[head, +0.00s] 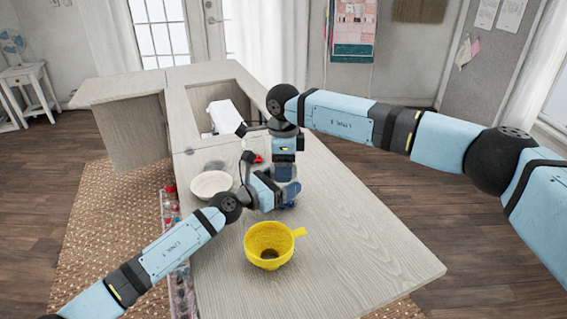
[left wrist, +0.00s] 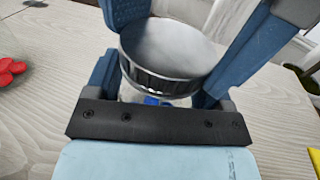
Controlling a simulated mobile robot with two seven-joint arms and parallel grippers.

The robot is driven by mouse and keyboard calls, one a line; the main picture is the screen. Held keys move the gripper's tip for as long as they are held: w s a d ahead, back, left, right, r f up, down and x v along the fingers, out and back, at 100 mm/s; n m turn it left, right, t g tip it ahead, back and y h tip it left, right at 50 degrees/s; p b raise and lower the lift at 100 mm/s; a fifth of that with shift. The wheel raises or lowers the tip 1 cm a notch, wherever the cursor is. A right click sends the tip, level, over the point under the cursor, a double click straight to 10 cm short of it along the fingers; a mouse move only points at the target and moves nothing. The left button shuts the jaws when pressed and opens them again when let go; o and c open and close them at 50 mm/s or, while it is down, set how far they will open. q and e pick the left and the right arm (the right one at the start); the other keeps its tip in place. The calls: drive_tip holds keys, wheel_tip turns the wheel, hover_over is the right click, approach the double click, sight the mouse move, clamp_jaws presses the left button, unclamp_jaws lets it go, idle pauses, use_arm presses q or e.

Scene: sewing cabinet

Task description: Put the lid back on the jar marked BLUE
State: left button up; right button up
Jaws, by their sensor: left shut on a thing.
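In the left wrist view a round grey lid (left wrist: 168,50) with a dark ridged rim shows between blue fingers. Below its rim is a clear glass jar (left wrist: 135,95) with a bit of blue at its base. No marking can be read, and whether the lid is seated on the jar cannot be told. My left gripper (head: 288,192) is shut on the jar over the table's middle. My right gripper (head: 285,168) is just above it, pointing down; its jaws are too unclear to read. In the head view the grippers largely hide jar and lid.
A white dish (head: 210,185) lies left of my left gripper. A small red item (head: 259,158) and a white machine (head: 224,117) in the cabinet's opening are behind.

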drive_tip(key=c, duration=0.3)
drive_tip(key=o, duration=1)
drive_tip(key=shift+c, duration=0.2)
drive_tip(key=shift+r, duration=2.3)
drive_tip(key=shift+c, duration=0.3)
wheel_tip(320, 180, up, 3)
drive_tip(key=n, duration=0.4)
drive_tip(key=shift+r+n, duration=0.1)
drive_tip(key=shift+n, duration=0.2)
